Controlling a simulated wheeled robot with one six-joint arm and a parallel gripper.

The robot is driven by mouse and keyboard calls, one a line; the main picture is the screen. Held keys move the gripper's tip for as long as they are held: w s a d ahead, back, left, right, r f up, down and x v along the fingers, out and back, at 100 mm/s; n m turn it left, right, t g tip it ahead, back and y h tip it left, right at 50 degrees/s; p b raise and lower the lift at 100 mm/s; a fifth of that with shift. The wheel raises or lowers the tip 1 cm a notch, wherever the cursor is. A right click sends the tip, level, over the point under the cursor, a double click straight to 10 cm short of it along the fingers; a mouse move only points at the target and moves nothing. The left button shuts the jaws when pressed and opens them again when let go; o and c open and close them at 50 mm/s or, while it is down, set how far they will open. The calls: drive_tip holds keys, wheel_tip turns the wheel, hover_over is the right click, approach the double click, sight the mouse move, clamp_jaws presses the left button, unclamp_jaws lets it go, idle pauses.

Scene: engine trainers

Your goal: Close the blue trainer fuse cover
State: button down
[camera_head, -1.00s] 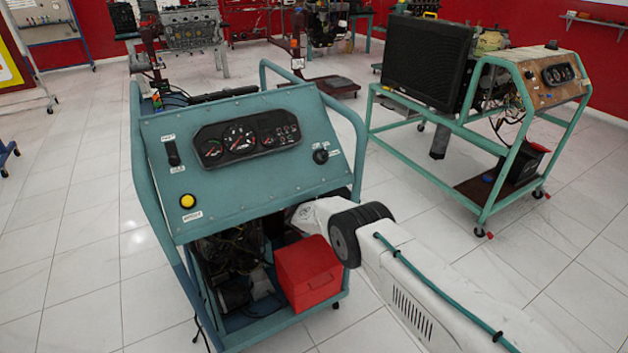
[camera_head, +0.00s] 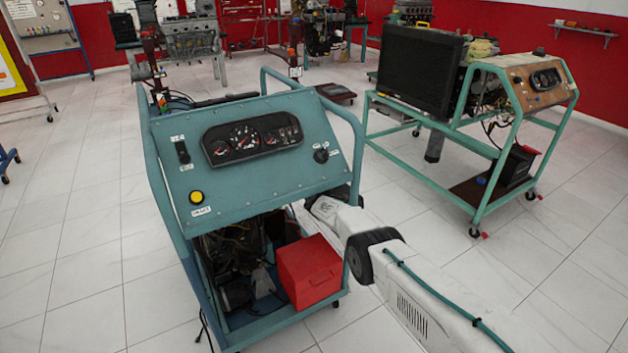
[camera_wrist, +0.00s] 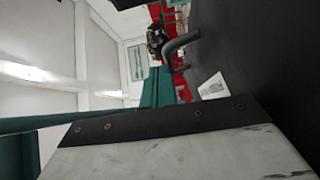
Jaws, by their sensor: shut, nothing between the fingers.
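The blue trainer (camera_head: 256,174) stands in front in the head view, with a sloped teal panel of gauges, a yellow button and switches. I cannot make out its fuse cover in either view. My white arm (camera_head: 428,302) reaches in from the lower right, and its far end passes behind the trainer's right side. There the panel and frame hide my gripper. In the wrist view, a pale scuffed block with a black screwed edge, apparently part of my gripper (camera_wrist: 170,123), fills the bottom. The fingertips are not clear, and nothing held shows. A dark surface (camera_wrist: 270,60) close by fills the right side.
A red box (camera_head: 309,272) sits low in the trainer's frame, near my arm. The teal frame tube (camera_head: 359,150) rises beside my arm. A green trainer (camera_head: 497,150) with a radiator stands at the right. Tiled floor (camera_head: 75,230) is free at the left.

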drive_tip(key=shift+w+d+f+m+g, duration=0.2)
drive_tip(key=shift+w+d+m+g, duration=0.1)
drive_tip(key=shift+d+m+g, duration=0.15)
idle(0.4)
